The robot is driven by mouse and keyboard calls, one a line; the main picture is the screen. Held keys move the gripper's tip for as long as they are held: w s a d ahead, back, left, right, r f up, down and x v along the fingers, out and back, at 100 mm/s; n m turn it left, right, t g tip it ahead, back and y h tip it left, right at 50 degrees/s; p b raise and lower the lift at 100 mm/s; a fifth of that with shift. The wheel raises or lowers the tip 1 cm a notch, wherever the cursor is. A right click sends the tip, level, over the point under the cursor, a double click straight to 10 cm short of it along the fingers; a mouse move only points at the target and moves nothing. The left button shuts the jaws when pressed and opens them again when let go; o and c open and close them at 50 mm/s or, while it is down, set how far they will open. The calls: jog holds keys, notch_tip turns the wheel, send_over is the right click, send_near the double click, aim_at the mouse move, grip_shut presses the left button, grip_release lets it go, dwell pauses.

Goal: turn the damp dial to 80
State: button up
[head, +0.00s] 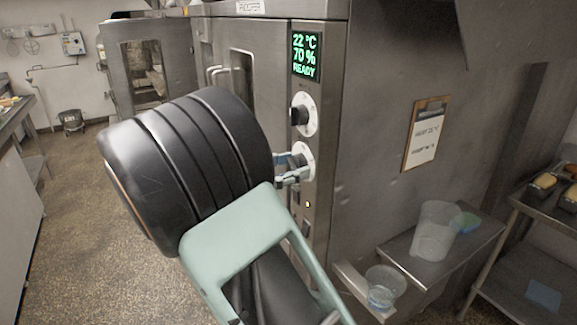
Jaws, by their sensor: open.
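The proofer's green display (306,55) reads 22 °C, 70 % and READY. Below it is an upper dial (301,114) with a black knob on a white round plate. A lower dial (302,160), also on a white plate, is partly covered by my gripper (291,170). My gripper's fingers are open at the lower dial's knob, one above the other. I cannot tell whether they touch it. The dial's marks are too small to read, and no label shows which one is the damp dial.
A small lit lamp (307,204) and switches sit below the dials. A clipboard (425,134) hangs on the side wall. A steel shelf (398,262) at lower right holds a clear jug (436,232) and a sponge. A clear cup (382,287) stands in front. Open floor lies left.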

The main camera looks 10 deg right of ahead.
jog(key=shift+c, duration=0.6)
jog(key=c, duration=1)
jog(key=shift+c, duration=0.2)
jog(key=shift+m, duration=0.3)
jog(key=shift+f+m+b, duration=0.15)
jog(key=shift+m+b, duration=0.7)
jog(key=shift+m, duration=0.35)
jog(key=m+b, duration=0.2)
jog(key=m, duration=0.1)
jog(key=shift+m, duration=0.4)
jog(key=m+b, duration=0.3)
jog(key=shift+w, duration=0.1)
jog(key=shift+m+b, duration=0.65)
jog(key=shift+m, duration=0.25)
